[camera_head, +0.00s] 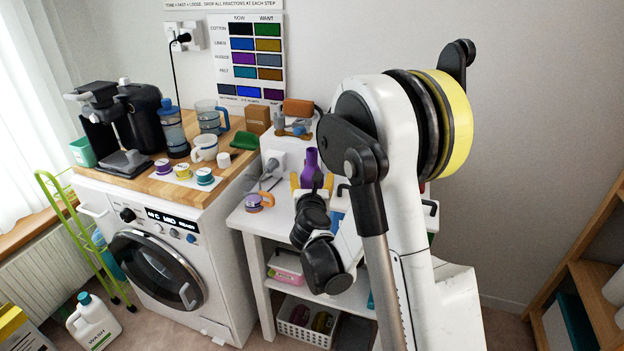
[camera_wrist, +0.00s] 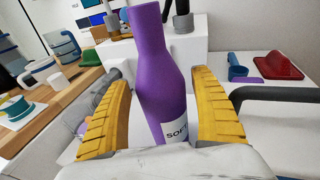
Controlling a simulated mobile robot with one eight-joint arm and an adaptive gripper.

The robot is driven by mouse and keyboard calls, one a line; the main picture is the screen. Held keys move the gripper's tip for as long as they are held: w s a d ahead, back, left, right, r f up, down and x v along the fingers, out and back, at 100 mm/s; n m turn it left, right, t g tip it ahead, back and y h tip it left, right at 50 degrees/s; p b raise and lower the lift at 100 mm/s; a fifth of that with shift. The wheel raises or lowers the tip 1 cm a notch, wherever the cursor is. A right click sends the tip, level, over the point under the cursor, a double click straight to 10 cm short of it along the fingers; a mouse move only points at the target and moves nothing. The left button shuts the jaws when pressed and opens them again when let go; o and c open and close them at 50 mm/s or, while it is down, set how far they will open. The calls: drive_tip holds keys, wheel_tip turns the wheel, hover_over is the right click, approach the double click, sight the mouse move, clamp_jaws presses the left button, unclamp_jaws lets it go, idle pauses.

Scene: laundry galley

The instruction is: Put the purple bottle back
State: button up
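The purple bottle (camera_head: 311,164) stands on the white side table (camera_head: 248,219), in front of a raised white block; its base is hidden. In the wrist view the bottle (camera_wrist: 162,65) is large, with a white label partly reading "SOFT" low on its side. My gripper (camera_head: 311,181) has its yellow fingers on either side of the bottle. In the wrist view my gripper (camera_wrist: 162,88) shows a gap between each finger and the bottle, so it is open around it.
The wooden counter (camera_head: 170,193) over the washer holds a coffee machine, cups and small jars. A dark bar (camera_wrist: 278,93) lies right of my fingers. A wooden shelf (camera_head: 590,270) stands far right.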

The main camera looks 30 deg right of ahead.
drive_tip(key=s+a+r+m+g+y, duration=0.1)
drive_tip(key=s+a+m, duration=0.4)
drive_tip(key=s+m, duration=0.5)
drive_tip(key=s+a+r+m+g+y, duration=0.1)
drive_tip(key=s+a+m+g+y, duration=0.2)
drive_tip(key=s+m, duration=0.7)
drive_tip(key=s+a+r+m+g+y, duration=0.2)
drive_tip(key=s+a+m, duration=0.4)
drive_tip(key=s+m, duration=0.4)
drive_tip(key=shift+s+a+m+g+y, duration=0.45)
drive_tip(key=shift+s+g, duration=0.25)
drive_tip(key=shift+s, duration=0.5)
